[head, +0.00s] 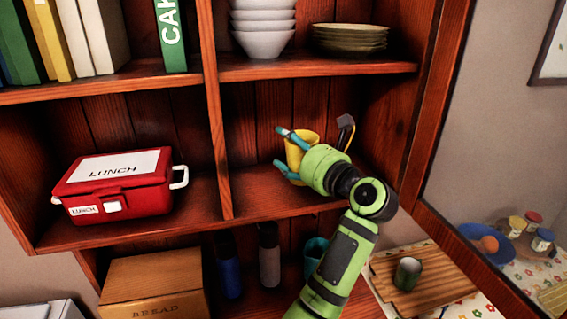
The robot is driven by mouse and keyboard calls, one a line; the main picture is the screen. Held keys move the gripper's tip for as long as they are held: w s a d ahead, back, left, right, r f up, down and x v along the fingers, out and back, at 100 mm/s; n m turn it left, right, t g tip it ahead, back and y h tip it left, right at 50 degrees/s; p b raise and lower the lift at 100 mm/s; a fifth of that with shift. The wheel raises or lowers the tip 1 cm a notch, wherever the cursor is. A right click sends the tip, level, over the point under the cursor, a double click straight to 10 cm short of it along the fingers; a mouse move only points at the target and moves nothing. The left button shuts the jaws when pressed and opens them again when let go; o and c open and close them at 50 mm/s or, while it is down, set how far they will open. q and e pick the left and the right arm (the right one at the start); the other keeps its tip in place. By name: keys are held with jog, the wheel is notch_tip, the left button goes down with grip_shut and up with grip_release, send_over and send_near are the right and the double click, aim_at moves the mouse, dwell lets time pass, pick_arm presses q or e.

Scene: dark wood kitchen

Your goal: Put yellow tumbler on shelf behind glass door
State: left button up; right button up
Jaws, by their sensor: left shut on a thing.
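The yellow tumbler (298,150) is in the right middle compartment of the wooden cabinet, nearly upright with a slight tilt. My left gripper (282,149) is shut on it, with teal fingers along its sides. The green hand hides the tumbler's lower right part. The tumbler is just over the shelf board (260,198); I cannot tell whether its base touches. The glass door (427,110) stands open at the right, its wooden frame beside my arm. My right gripper is not in view.
White bowls (262,28) and stacked plates (349,39) sit on the shelf above. A red lunch box (117,188) is left of the divider. Bottles (269,255) and a teal cup (315,252) stand below. A green cup (407,273) is on a wooden board at the lower right.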

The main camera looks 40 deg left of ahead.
aim_at(293, 163)
pick_arm(q)
jog(key=f+b, duration=0.1)
jog(key=f, duration=0.2)
jog(key=shift+d, duration=0.2)
jog(key=shift+w+d+f, duration=0.1)
jog(key=shift+f, duration=0.15)
jog(key=shift+a+f, duration=0.15)
jog(key=shift+a, duration=0.05)
jog(key=o, duration=1.2)
jog(key=shift+o, duration=0.4)
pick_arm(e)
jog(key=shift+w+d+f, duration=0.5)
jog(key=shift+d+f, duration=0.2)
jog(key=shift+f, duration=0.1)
